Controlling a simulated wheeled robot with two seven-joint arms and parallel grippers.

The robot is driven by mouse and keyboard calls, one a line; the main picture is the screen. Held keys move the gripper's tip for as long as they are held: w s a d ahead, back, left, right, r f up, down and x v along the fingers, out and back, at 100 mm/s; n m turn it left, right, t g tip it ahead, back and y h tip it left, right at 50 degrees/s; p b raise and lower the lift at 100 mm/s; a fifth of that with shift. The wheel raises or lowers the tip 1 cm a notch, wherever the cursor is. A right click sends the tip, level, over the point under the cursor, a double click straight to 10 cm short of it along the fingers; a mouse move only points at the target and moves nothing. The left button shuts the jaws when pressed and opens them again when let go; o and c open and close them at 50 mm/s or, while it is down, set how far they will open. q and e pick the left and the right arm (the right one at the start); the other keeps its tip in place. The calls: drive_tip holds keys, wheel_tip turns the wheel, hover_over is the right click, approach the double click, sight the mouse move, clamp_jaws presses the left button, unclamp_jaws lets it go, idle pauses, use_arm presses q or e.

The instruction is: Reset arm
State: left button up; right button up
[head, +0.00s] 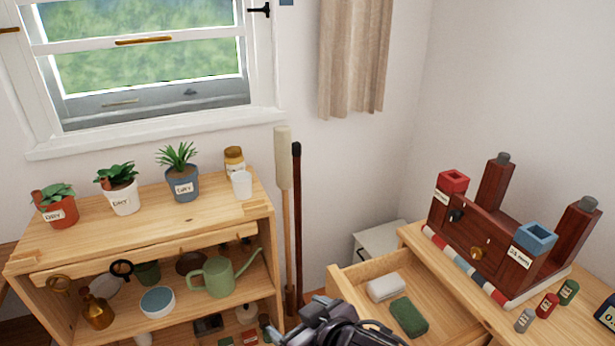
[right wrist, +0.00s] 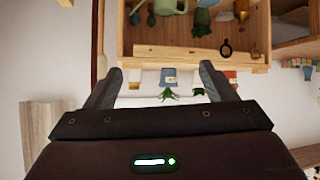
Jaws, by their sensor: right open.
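My right gripper (head: 325,318) shows at the bottom middle of the head view, left of an open drawer (head: 445,318). In the right wrist view its two dark fingers (right wrist: 160,82) are spread wide with nothing held between them. Part of the gripper is cut off by the lower edge of the head view. My left gripper is in neither view.
A wooden shelf (head: 125,235) holds potted plants, bottles and a green watering can (head: 219,274). The drawer holds a white block (head: 386,287) and a green block (head: 408,316). A dark red wooden stand (head: 480,232) sits on the right tabletop. Two poles lean in the corner.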

drive_tip(key=s+d+f+m+g+h, duration=0.3)
drive_tip(key=s+d+f, duration=0.3)
drive_tip(key=d, duration=0.5)
drive_tip(key=s+d+f+m+g+h, duration=0.3)
drive_tip(key=s+d+f, duration=0.3)
drive_tip(key=d, duration=0.4)
wheel_tip(320, 180, down, 28)
drive_tip(key=s+f+g, duration=0.1)
drive_tip(key=s, duration=0.1)
drive_tip(key=s+d+f+g, duration=0.1)
drive_tip(key=s+d+f, duration=0.2)
drive_tip(key=s+f, duration=1.5)
drive_tip(key=shift+s+d+n+p, duration=0.15)
drive_tip(key=shift+s+n+p, duration=0.15)
drive_tip(key=shift+s, duration=0.45)
